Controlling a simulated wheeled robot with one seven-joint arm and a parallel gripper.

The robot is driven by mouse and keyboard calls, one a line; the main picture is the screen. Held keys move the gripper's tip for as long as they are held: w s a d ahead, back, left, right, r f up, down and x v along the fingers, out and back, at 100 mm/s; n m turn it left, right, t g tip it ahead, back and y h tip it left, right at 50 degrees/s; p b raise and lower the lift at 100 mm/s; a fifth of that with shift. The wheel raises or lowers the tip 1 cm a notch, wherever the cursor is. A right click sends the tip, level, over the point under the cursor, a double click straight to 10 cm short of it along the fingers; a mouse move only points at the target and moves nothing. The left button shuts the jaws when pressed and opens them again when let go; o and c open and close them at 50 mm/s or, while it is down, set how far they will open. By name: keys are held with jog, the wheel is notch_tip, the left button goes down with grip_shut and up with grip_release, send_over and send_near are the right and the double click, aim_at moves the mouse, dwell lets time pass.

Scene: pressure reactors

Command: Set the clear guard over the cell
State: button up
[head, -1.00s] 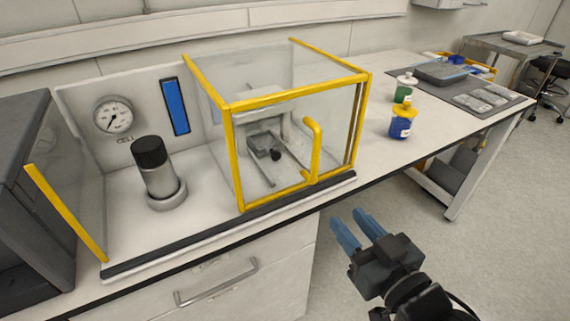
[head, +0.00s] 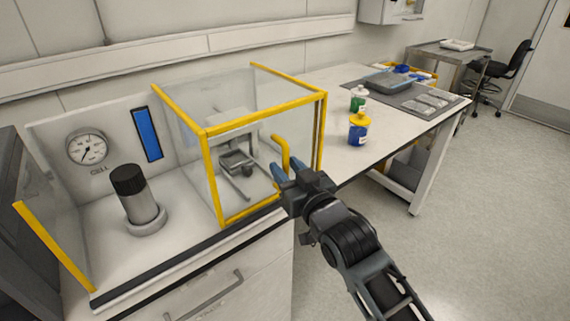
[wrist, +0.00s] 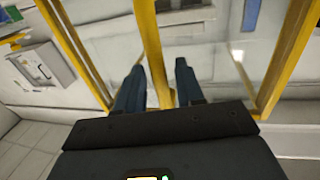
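The clear guard (head: 213,170), a see-through box with yellow edges, stands on the right part of the bench unit. The cell (head: 136,195), a grey cylinder with a black cap, stands upright to its left, outside the guard. The guard's yellow handle (head: 283,149) is on its front face. My gripper (head: 284,172) is at the lower part of this handle. In the wrist view, a yellow upright bar (wrist: 150,35), seemingly the handle, passes between the fingers of my open gripper (wrist: 160,64), with gaps on both sides.
A dark rail (head: 190,250) runs along the front edge. A gauge (head: 87,147) and a blue strip (head: 147,134) are on the back panel. A clear panel with a yellow edge (head: 54,246) stands left of the cell. Blue (head: 358,131) and green (head: 358,99) jars stand to the right.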

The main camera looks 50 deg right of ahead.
jog(key=shift+w+d, duration=0.25)
jog(key=shift+w, duration=0.25)
grip_shut()
dwell(0.3)
